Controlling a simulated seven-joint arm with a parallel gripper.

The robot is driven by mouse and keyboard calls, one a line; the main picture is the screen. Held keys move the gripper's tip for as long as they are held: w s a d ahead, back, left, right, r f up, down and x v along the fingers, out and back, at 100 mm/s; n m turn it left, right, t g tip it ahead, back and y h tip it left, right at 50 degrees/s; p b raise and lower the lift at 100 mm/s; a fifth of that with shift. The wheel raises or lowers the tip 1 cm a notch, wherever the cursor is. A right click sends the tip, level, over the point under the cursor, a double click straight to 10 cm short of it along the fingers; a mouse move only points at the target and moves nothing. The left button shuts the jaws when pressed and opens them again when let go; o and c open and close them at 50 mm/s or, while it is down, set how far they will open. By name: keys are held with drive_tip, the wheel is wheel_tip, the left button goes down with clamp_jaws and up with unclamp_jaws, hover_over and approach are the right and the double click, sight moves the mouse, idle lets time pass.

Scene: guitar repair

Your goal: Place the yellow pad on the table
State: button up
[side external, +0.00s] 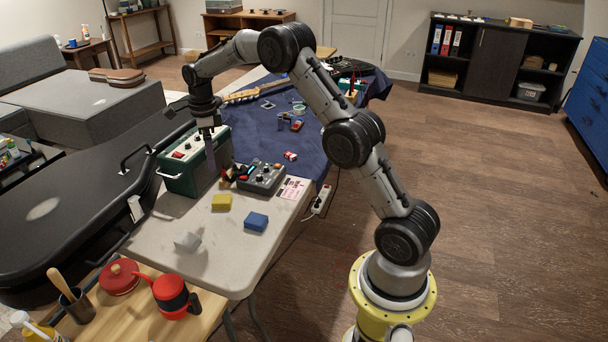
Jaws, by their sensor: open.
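The yellow pad (222,202) is a small block lying flat on the pale table (165,232). It is in front of the green box. My gripper (211,168) points down beside the green box, behind and above the yellow pad and apart from it. It looks empty, and its fingertips are small and partly lost against the dark things behind them.
A blue pad (256,222) and a whitish block (187,241) lie near the yellow pad. A green box (180,168) with a handle and a grey pedal unit (262,177) stand behind. A red pot (172,295) stands on a lower wooden surface.

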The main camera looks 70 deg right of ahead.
drive_tip(key=s+a+r+n+t, duration=0.2)
drive_tip(key=s+a+r+n, duration=0.9)
drive_tip(key=s+r+n, duration=0.4)
drive_tip(key=s+a+f+n+t, duration=0.1)
drive_tip(key=s+a+n, duration=0.2)
drive_tip(key=s+n, duration=0.3)
drive_tip(key=s+a+f+n+t, duration=0.1)
drive_tip(key=s+n, duration=0.6)
drive_tip(key=s, duration=0.8)
drive_tip(key=shift+a+t, duration=0.5)
drive_tip(key=shift+a, duration=0.5)
